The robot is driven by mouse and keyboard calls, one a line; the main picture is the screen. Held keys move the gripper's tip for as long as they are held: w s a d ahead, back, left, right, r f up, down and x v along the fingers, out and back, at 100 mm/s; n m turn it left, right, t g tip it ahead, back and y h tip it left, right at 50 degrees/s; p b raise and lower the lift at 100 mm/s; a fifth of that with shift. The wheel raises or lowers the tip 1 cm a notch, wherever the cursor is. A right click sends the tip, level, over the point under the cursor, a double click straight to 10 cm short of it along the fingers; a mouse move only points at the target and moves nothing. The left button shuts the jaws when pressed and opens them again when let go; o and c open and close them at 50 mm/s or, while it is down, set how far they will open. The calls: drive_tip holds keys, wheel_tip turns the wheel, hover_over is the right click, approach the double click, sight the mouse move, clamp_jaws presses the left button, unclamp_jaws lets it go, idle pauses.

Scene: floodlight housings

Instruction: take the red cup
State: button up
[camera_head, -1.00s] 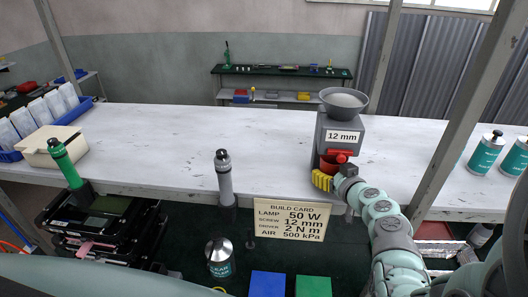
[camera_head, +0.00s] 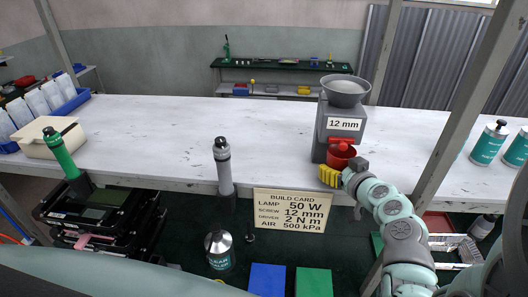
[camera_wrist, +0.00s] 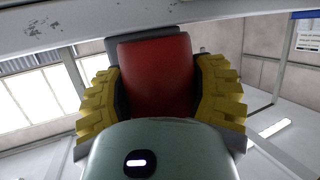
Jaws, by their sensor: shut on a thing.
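The red cup (camera_head: 341,158) is at the front of the grey dispenser labelled 12 mm (camera_head: 345,124), just below its red front part. My gripper (camera_head: 333,176) has yellow ribbed fingers and comes in from the right front. In the wrist view my gripper (camera_wrist: 160,98) is shut on the red cup (camera_wrist: 157,75), with one yellow finger pad on each side of it. The cup's contents are hidden. I cannot tell whether the cup touches the dispenser or the bench.
The white bench (camera_head: 280,150) is largely clear left of the dispenser. A grey-bodied tool (camera_head: 223,170) stands at the bench's front edge, and a green one (camera_head: 60,152) farther left. A build card (camera_head: 291,211) hangs below. A slanted post (camera_head: 455,120) stands right of my arm.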

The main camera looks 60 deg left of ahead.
drive_tip(key=s+d+b, duration=0.2)
drive_tip(key=d+b, duration=0.3)
drive_tip(key=d, duration=0.2)
drive_tip(key=s+d+b, duration=0.2)
drive_tip(key=d+b, duration=0.3)
drive_tip(key=d, duration=0.2)
drive_tip(key=shift+s+d, duration=0.2)
drive_tip(key=shift+s, duration=0.1)
drive_tip(key=shift+d+r, duration=0.1)
drive_tip(key=shift+r, duration=0.1)
drive_tip(key=s+d+p, duration=0.3)
drive_tip(key=s+d, duration=0.2)
drive_tip(key=d, duration=0.1)
drive_tip(key=shift+s+d+p, duration=0.15)
drive_tip(key=shift+s+p, duration=0.15)
drive_tip(key=shift+p, duration=0.05)
idle(0.7)
drive_tip(key=shift+r, duration=0.1)
